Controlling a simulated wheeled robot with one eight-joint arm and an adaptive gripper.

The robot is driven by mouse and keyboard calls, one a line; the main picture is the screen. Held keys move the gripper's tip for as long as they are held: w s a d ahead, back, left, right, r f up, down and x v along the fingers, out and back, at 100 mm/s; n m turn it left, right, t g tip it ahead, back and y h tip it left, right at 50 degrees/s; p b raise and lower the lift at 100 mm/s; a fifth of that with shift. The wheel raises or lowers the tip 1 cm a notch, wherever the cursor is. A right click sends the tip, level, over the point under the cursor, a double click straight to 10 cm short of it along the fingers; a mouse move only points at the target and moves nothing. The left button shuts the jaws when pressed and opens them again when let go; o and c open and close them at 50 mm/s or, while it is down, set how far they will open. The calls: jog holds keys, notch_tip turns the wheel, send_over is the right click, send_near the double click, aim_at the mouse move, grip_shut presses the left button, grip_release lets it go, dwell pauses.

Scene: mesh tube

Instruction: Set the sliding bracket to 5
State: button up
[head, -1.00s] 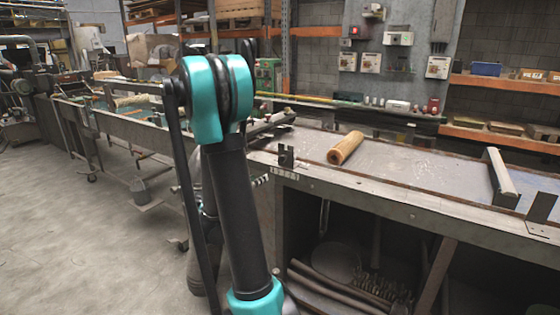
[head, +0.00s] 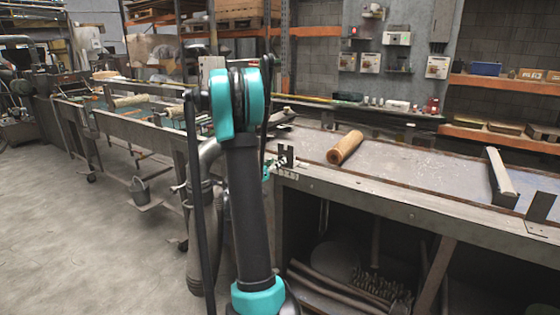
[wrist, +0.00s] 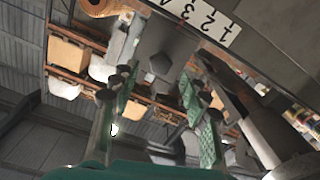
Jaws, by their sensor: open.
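The sliding bracket (head: 287,157) is a small dark upright piece on the front edge of the bench. A white number scale (head: 287,174) lies just below it; the bracket's exact reading is too small to tell. In the wrist view the scale (wrist: 203,18) shows tilted at the top, with 2 and 3 legible. A dark grey plate, seemingly the bracket (wrist: 168,58), shows beyond and between the fingertips. My gripper (wrist: 158,82) is open, its green-padded fingers apart with nothing held. In the head view its fingers are mostly hidden by my arm, just left of the bracket.
A wooden roller (head: 345,147) lies on the bench top (head: 410,160) behind the bracket. A grey-white bar (head: 501,172) and another dark bracket (head: 541,207) are at the right. The floor at left is clear.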

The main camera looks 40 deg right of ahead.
aim_at(287, 155)
jog(key=shift+x, duration=1.9)
jog(key=shift+c, duration=0.4)
grip_shut()
